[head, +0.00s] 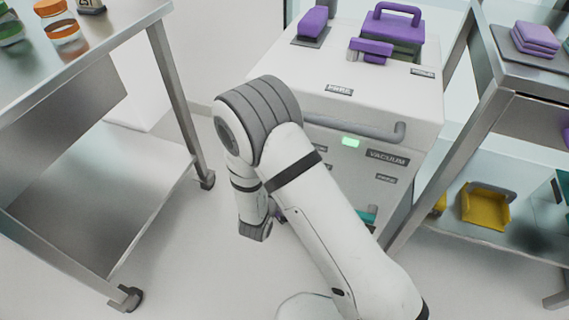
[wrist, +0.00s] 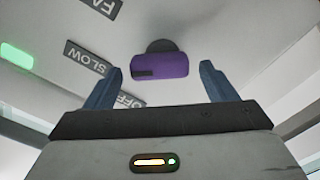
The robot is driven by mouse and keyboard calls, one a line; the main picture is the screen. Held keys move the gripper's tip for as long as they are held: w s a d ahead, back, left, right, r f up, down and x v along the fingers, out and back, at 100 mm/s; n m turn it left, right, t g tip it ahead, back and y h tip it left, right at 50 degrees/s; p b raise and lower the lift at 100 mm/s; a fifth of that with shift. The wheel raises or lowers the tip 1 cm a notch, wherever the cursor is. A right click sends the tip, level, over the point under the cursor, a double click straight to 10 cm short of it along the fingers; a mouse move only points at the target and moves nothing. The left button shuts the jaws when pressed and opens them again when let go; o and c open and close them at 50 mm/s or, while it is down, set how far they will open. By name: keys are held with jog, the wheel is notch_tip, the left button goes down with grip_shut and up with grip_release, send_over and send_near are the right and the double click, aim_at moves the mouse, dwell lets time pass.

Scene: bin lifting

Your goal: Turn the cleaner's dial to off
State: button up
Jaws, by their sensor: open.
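The cleaner (head: 340,100) is a white and grey cabinet labelled VACUUM in the head view. Its purple dial (wrist: 160,65), a bar-shaped knob on a dark round base, shows in the wrist view. A dark mark lies at the knob's left end, on the side of the SLOW label (wrist: 86,58). The OFF label (wrist: 130,101) is lower, partly behind the left finger. My gripper (wrist: 162,72) is open, its two blue fingers apart to either side of the dial, with visible gaps.
A green light (head: 350,142) and a grey handle (head: 360,128) are on the cleaner's front. Purple items sit on its top. A steel table (head: 75,75) stands left, and a steel shelf (head: 500,75) with a yellow bin (head: 486,208) right. Floor is clear between.

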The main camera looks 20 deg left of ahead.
jog(key=shift+w, duration=0.25)
jog(key=shift+s, duration=0.1)
jog(key=c, duration=1)
jog(key=shift+r+p, duration=0.1)
jog(key=shift+p, duration=0.2)
jog(key=shift+a+f+n+p, duration=0.15)
jog(key=shift+n+p, duration=1.6)
jog(key=shift+n, duration=0.75)
jog(key=shift+a+f+n+p, duration=0.1)
jog(key=shift+n+p, duration=1.6)
jog(key=shift+n, duration=0.8)
